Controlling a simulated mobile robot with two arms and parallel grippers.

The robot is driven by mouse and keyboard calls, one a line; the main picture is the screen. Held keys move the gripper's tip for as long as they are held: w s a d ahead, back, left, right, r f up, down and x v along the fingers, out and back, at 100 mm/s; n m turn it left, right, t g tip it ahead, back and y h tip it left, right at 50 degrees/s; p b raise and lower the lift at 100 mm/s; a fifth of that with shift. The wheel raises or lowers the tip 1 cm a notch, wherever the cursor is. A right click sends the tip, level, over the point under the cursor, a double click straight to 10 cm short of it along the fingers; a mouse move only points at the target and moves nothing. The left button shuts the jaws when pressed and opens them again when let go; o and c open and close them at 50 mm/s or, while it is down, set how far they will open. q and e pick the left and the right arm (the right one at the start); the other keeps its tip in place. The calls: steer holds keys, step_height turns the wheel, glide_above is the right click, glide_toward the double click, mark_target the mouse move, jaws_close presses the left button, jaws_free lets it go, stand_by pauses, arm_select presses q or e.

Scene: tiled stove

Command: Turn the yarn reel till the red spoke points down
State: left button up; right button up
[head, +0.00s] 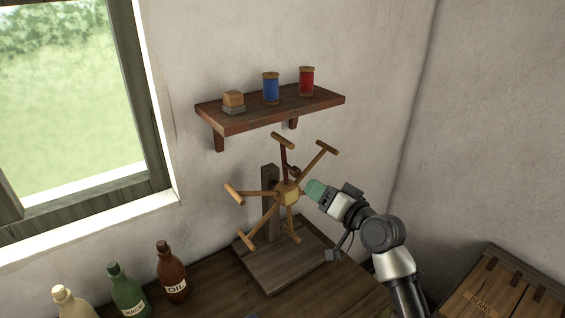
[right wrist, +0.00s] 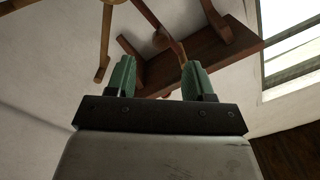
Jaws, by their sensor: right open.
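The yarn reel stands on a wooden base, its hub (head: 288,194) on a dark post, with several wooden spokes that end in crossbars. Its red spoke (head: 284,161) is darker and redder than the others and points up, slightly left. A small knob (head: 294,171) sits near it. My right gripper (head: 314,189), with green fingers, is just right of the hub; whether it touches the reel is unclear. My left gripper is not in view.
A wall shelf (head: 240,124) above the reel holds a small block (head: 233,100), a blue spool (head: 271,88) and a red spool (head: 307,81). Bottles, including the brown oil bottle (head: 171,275), stand front left. A wooden crate (head: 500,292) is at lower right.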

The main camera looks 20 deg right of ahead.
mark_target(298, 174)
steer(key=w, duration=0.1)
steer(key=w+p, duration=0.1)
steer(key=w+a+r, duration=0.1)
steer(key=shift+p, duration=0.35)
steer(key=x, duration=0.4)
steer(key=p+x, duration=0.1)
steer(key=x, duration=0.1)
steer(key=shift+f, duration=0.3)
steer(key=shift+w, duration=0.15)
jaws_close()
